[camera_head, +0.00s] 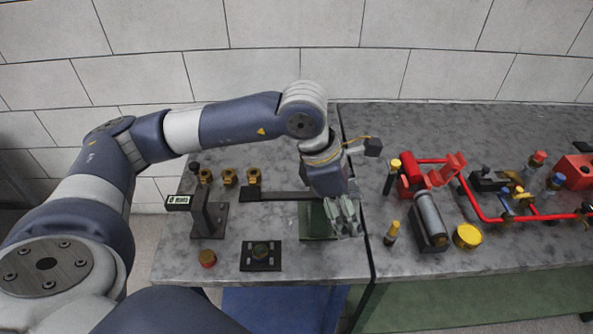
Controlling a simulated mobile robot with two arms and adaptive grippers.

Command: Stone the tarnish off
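My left gripper (343,218) hangs over the right end of the left worktop, fingers pointing down, beside a dark green plate or block (314,222). Its fingers look close together, but I cannot tell whether they are shut or hold anything. Several small brass fittings (229,176) stand in a row at the back left. A black square plate (261,262) at the front carries a round greenish piece (261,249). I cannot make out a stone or which surface is tarnished. My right gripper is not in view.
A dark flat bar (275,196) lies behind the green block. Across a table gap stand a red-piped pump set (412,172), yellow-topped pieces (392,231) and a yellow disc (467,236).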

